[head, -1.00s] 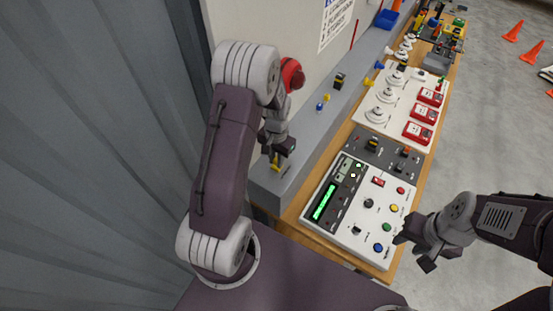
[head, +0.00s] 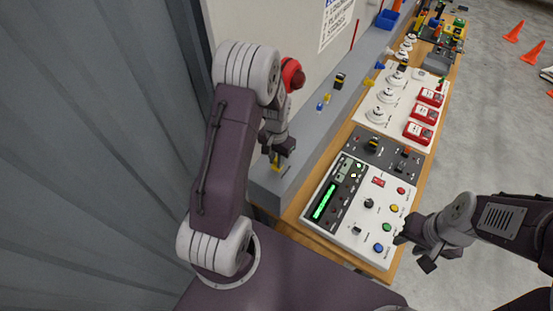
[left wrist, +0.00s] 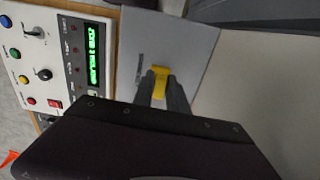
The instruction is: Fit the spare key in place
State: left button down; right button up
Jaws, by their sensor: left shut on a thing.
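My left gripper (head: 277,155) is shut on a yellow piece (left wrist: 161,70), which looks like the spare key, low over the near end of the grey ledge (head: 268,185). In the left wrist view its dark fingers (left wrist: 163,92) are closed around the yellow piece. A small dark slot or label (left wrist: 139,68) lies on the grey surface beside it, also in the head view (head: 285,170). I cannot tell if the yellow piece touches the ledge. My right gripper (head: 414,250) is empty, fingers apart, by the right edge of the white control panel (head: 345,238).
The panel carries a green display (head: 324,201), knobs and coloured buttons. White detectors and red call points (head: 417,132) lie beyond. A wall rises behind the ledge.

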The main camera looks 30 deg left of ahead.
pick_arm(q)
jog(key=shift+f+b, duration=0.45)
jog(key=shift+f, duration=0.25)
jog(key=c, duration=1.2)
grip_release()
jog(key=shift+c, duration=0.2)
jog(key=shift+o, duration=0.3)
jog(key=shift+o, duration=1.3)
jog(key=shift+r, duration=0.2)
notch_tip(320, 180, up, 7)
jog(key=p, duration=0.6)
jog(key=shift+f, duration=0.1)
